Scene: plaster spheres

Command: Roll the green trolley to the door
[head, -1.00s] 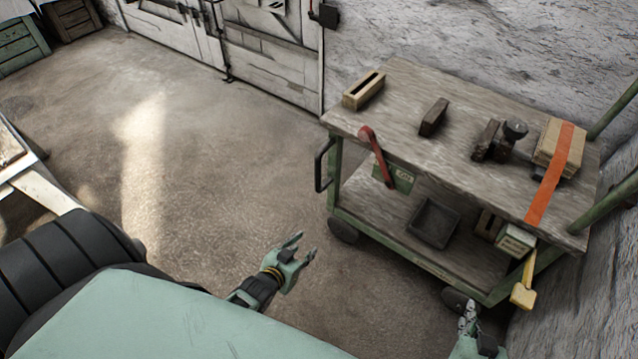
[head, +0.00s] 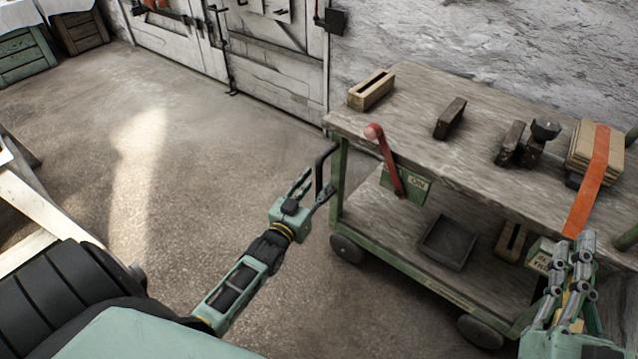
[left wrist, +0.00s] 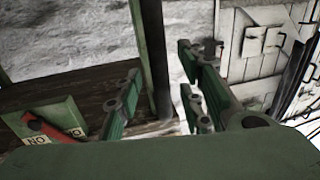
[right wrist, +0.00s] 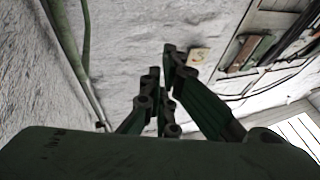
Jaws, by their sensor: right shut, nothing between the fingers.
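The green trolley (head: 340,190) stands at the right against the wall, with wooden decks and dark wheels. Its black handle (head: 323,160) is on the left end and shows as a dark upright bar (left wrist: 155,60) in the left wrist view. My left gripper (head: 315,184) is open at the handle, the bar appearing between its fingers; I cannot tell whether they touch it. The white plank door (head: 275,75) is at the back, beyond the trolley's left end.
A red lever (head: 388,165) sits on a green box (head: 416,187) at the trolley's front. Blocks and an orange-strapped stack (head: 598,150) lie on top; a dark tray (head: 448,243) is below. Floor (head: 190,120) before the door is clear. Crates (head: 80,30) stand far left.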

